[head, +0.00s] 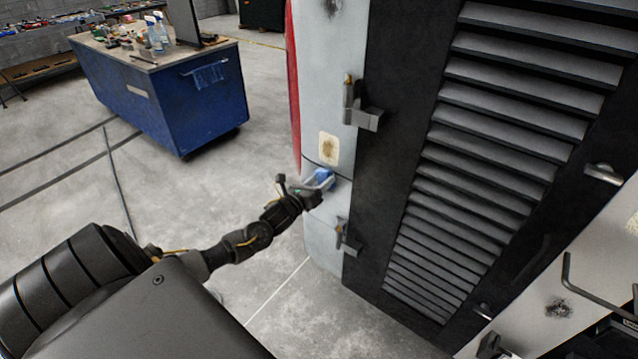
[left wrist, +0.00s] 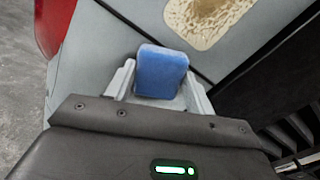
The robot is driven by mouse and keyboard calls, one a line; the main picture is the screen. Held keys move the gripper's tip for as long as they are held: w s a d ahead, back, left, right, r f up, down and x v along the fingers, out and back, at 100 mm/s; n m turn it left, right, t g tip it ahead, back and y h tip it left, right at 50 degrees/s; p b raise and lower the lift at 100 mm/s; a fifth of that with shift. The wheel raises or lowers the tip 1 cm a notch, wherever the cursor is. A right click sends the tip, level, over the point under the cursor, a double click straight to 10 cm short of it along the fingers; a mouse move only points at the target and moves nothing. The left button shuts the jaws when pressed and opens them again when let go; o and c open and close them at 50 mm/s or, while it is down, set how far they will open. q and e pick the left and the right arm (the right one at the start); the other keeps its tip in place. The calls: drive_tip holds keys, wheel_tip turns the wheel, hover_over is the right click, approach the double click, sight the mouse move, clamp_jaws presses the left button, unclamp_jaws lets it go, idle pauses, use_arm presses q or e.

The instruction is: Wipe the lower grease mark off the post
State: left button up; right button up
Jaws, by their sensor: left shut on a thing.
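The pale grey post (head: 325,75) stands left of the dark louvred door. A dark grease smudge (head: 331,6) is near the top of the picture on it. Lower down is a cream patch with a brown, speckled stain (head: 328,150), also in the left wrist view (left wrist: 207,14). My left gripper (head: 318,182) is shut on a blue pad (left wrist: 161,72), just below the cream patch and in front of the post. I cannot tell whether the pad touches the post. The pad and fingers hide the surface behind them. My right gripper is not in view.
Metal hinges (head: 362,112) and (head: 347,238) jut out at the louvred door's (head: 480,150) left edge. A blue workbench (head: 165,100) stands at back left.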

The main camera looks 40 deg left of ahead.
use_arm(q)
drive_tip(key=shift+f+b, duration=1.4)
drive_tip(key=shift+f, duration=0.4)
drive_tip(key=shift+f, duration=0.15)
wheel_tip(320, 180, down, 3)
drive_tip(key=b, duration=0.2)
drive_tip(key=shift+f+b, duration=0.1)
drive_tip(key=shift+b, duration=0.2)
drive_tip(key=shift+s, duration=0.1)
